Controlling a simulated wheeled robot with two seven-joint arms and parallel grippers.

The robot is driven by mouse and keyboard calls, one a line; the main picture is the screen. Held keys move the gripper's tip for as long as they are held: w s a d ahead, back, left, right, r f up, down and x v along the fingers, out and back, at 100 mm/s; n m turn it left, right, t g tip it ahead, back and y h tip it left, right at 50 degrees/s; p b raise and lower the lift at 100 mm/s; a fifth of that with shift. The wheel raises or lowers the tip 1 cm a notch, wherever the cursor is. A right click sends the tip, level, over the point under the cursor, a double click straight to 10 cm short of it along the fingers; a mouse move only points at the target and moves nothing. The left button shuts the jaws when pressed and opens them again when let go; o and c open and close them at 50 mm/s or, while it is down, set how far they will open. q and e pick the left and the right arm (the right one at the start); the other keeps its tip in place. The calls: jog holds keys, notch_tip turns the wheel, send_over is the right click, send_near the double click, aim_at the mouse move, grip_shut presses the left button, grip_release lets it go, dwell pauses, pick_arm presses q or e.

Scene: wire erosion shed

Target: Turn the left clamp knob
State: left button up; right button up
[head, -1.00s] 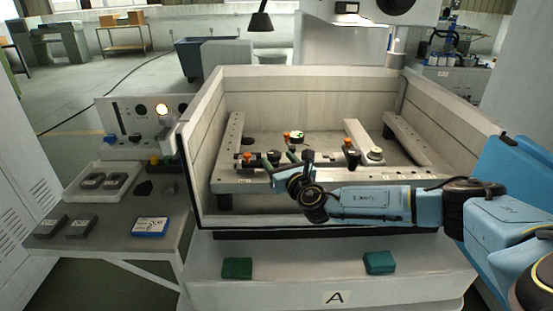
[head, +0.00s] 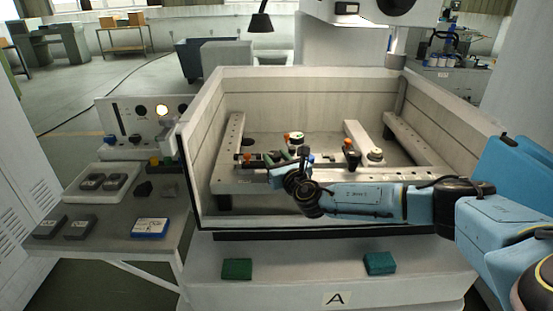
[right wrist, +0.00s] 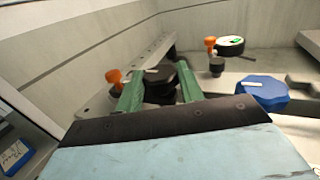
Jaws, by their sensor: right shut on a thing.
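The left clamp knob is black with a white mark and sits between my right gripper's two green fingers in the right wrist view (right wrist: 159,76). My right gripper (right wrist: 158,92) is shut on this knob, one finger on each side. In the head view my right gripper (head: 280,157) is over the left part of the front rail inside the tank, and its wrist partly hides the knob. An orange-topped part (right wrist: 113,76) stands just left of the knob, close to the left finger. My left gripper is in neither view.
A blue knob (right wrist: 262,90) is right of the gripper. A black knob with a green-and-white top (right wrist: 231,45) stands behind, beside another orange-topped part (right wrist: 210,42). Another orange-topped clamp (head: 349,145) is farther right. Pale tank walls (head: 188,150) enclose the work area.

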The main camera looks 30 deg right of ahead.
jog(key=shift+a+m+g+h+p, duration=0.15)
jog(key=shift+m+h+p, duration=0.3)
jog(key=shift+h+p, duration=0.25)
jog(key=shift+a+m+g+h+p, duration=0.1)
jog(key=shift+m+g+h+p, duration=0.05)
jog(key=shift+m+h+p, duration=0.45)
jog(key=shift+a+m+g+h+p, duration=0.15)
jog(key=shift+m+g+h+p, duration=0.45)
jog(key=shift+h, duration=0.6)
jog(key=shift+w+m+h, duration=0.1)
jog(key=shift+m+h, duration=0.35)
jog(key=shift+h, duration=0.15)
jog(key=m+g+h, duration=0.2)
jog(key=shift+a+f+h+p, duration=0.15)
jog(key=shift+h+p, duration=0.15)
jog(key=shift+p, duration=0.05)
jog(key=m+g+h, duration=0.1)
jog(key=m+g+h+b, duration=0.1)
jog(key=g, duration=0.1)
jog(key=shift+w+a+f+m+h, duration=0.1)
jog(key=shift+w+m+h, duration=0.1)
jog(key=shift+m+h, duration=0.15)
jog(key=m+g+h+b, duration=0.2)
jog(key=g+b, duration=0.1)
jog(key=shift+w, duration=0.15)
jog(key=shift+m+g+h+b, duration=0.35)
jog(key=shift+m+g+b, duration=0.3)
jog(key=shift+g, duration=0.45)
